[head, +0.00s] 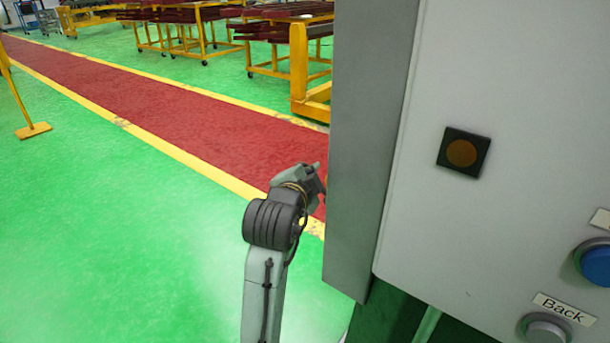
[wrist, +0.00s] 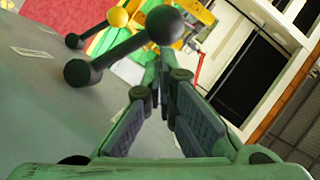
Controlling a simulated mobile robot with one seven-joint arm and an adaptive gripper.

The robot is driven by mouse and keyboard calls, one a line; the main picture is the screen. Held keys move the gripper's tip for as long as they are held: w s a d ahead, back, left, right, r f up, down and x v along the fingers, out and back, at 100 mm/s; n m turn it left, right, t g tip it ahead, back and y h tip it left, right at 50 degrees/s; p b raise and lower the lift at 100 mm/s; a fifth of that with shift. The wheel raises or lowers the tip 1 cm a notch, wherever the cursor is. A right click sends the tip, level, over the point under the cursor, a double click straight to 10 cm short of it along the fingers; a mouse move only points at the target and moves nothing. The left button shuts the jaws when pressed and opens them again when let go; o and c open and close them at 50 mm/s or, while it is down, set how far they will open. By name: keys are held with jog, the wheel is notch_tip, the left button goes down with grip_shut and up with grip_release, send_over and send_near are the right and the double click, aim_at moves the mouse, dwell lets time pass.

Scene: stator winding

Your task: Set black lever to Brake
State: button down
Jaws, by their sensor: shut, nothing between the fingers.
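The black lever (wrist: 118,52) shows in the wrist view at the upper left. Its round hub sits on a grey panel and its arm slants up and right to a large black ball knob (wrist: 165,25). My gripper (wrist: 160,70) is shut and empty. Its fingertips are close below the ball knob in the picture; I cannot tell whether they touch it. In the head view my gripper's fingers are hidden behind the edge of the cabinet, and the black lever is not visible.
A second lever with a yellow knob (wrist: 118,17) stands beyond the black one. Labels (wrist: 32,52) on the panel are unreadable. The grey cabinet (head: 440,220) fills the right of the head view, with a blue button (head: 594,263).

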jog(key=shift+w+d+f, duration=0.1)
jog(key=shift+w+f, duration=0.05)
jog(key=shift+w, duration=0.25)
jog(key=shift+w+a+f+n+g+h+p, duration=0.3)
jog(key=shift+a+n+g+p, duration=0.15)
jog(key=shift+p, duration=0.3)
notch_tip(320, 180, down, 6)
jog(key=w+a+n+g+h, duration=0.1)
jog(key=a+n+g, duration=0.1)
jog(key=n, duration=0.1)
jog(key=shift+w+p, duration=0.3)
jog(key=shift+p, duration=0.15)
dwell(0.3)
jog(key=shift+a, duration=0.1)
jog(key=shift+r, duration=0.15)
dwell(0.6)
